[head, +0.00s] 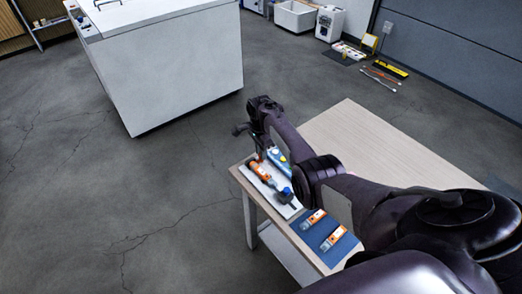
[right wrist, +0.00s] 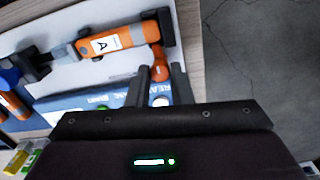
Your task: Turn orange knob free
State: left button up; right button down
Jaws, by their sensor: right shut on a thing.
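An orange instrument (right wrist: 118,42) with a white label reading "A" lies on a white board in the right wrist view. It has dark end pieces, and it also shows in the head view (head: 259,169). An orange knob (right wrist: 160,70) sticks out near its right end. My right gripper (right wrist: 160,80) is shut on the knob, one dark finger on each side of it. In the head view my right gripper (head: 261,153) points down at the far end of the board. The fingers and wrist hide part of the blue printed piece below. My left gripper is not in view.
The white board (head: 291,209) lies near the table's left edge, with a blue-capped tool on it. A blue mat (head: 317,242) carries two orange-and-white devices. The wooden table (head: 347,130) is clear behind my arm. A large white cabinet (head: 175,65) stands farther back.

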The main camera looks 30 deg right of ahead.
jog(key=n+p, duration=0.1)
jog(key=n, duration=0.2)
jog(key=shift+r+n, duration=0.1)
jog(key=shift+n, duration=0.3)
jog(key=n+p, duration=0.1)
jog(key=n, duration=0.8)
jog(key=shift+n, duration=0.4)
jog(key=shift+s+n+p, duration=0.1)
jog(key=shift+n+p, duration=0.2)
jog(key=shift+n, duration=1.7)
jog(key=c, duration=1.3)
grip_release()
